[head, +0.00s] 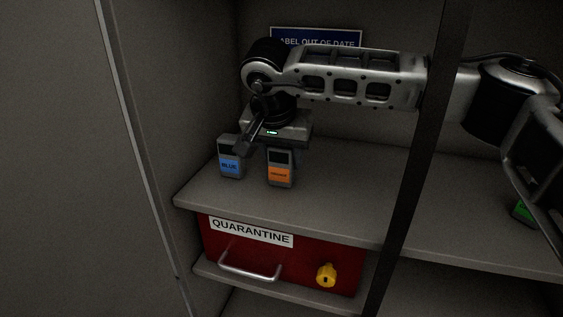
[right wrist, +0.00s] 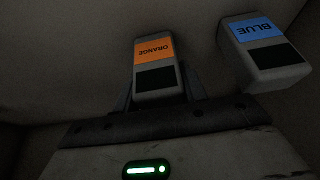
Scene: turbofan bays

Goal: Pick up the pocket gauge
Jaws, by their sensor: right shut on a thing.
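The orange-labelled pocket gauge (head: 280,168) is a small grey device with a dark screen, upright at the shelf. My right gripper (head: 280,147) comes down over its top and is shut on it. In the right wrist view the orange gauge (right wrist: 157,68) sits between the fingers of my right gripper (right wrist: 158,90). I cannot tell whether its base touches the shelf. A similar blue-labelled gauge (head: 231,160) stands just to its left, apart from it; it also shows in the right wrist view (right wrist: 262,52). My left gripper is out of view.
The grey shelf (head: 340,205) has clear room right of the orange gauge. A green-labelled device (head: 523,211) is partly hidden at the far right. A dark post (head: 412,190) stands in front. Below is a red quarantine drawer (head: 310,262) with a yellow lock (head: 326,275).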

